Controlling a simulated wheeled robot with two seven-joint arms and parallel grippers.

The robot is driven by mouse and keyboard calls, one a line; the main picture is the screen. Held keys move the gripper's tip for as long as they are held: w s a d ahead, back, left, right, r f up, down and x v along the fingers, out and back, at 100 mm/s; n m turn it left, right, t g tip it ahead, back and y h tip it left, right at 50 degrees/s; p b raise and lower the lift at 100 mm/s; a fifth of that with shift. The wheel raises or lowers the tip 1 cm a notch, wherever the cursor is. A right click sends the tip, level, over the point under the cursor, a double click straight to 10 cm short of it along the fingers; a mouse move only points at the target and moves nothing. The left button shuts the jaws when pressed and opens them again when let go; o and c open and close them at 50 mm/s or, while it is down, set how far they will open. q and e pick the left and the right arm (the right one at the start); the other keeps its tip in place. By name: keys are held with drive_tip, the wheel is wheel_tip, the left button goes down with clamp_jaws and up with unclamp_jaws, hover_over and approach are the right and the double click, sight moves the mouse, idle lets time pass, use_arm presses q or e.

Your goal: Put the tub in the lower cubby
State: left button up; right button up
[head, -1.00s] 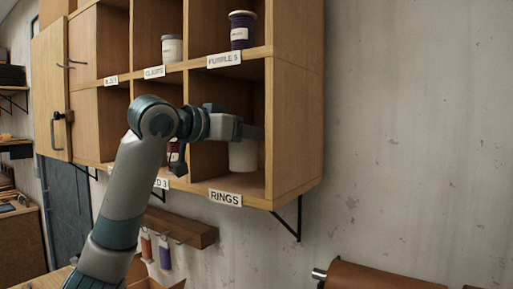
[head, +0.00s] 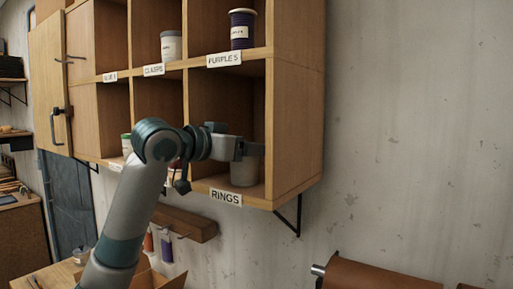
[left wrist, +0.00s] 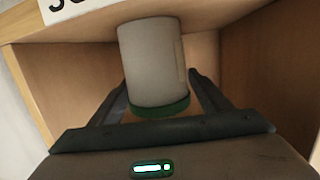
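The pale grey tub (head: 244,173) is in the lower right cubby (head: 281,150), labelled RINGS. In the left wrist view, which is upside down, the tub (left wrist: 152,62) shows its green lid. My left gripper (head: 250,149) reaches into the cubby from the left and front. Its two fingers (left wrist: 160,95) lie along both sides of the tub and look shut on it. The tub is upright and at or very near the cubby floor; I cannot tell whether it touches. The gripper partly hides its top in the head view. My right gripper is not in view.
A purple tub (head: 242,30) and a white tub (head: 171,46) stand in the upper cubbies. A green-lidded tub (head: 127,145) is partly hidden by my arm. Hanging spools (head: 166,248) and a brown roll (head: 375,276) are below. The cubby's side walls are close around the gripper.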

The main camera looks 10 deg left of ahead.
use_arm(q)
drive_tip(key=shift+r, duration=0.15)
drive_tip(key=shift+s+a+b, duration=0.3)
drive_tip(key=shift+s+b, duration=0.2)
drive_tip(key=b+v, duration=0.6)
drive_tip(key=v, duration=0.5)
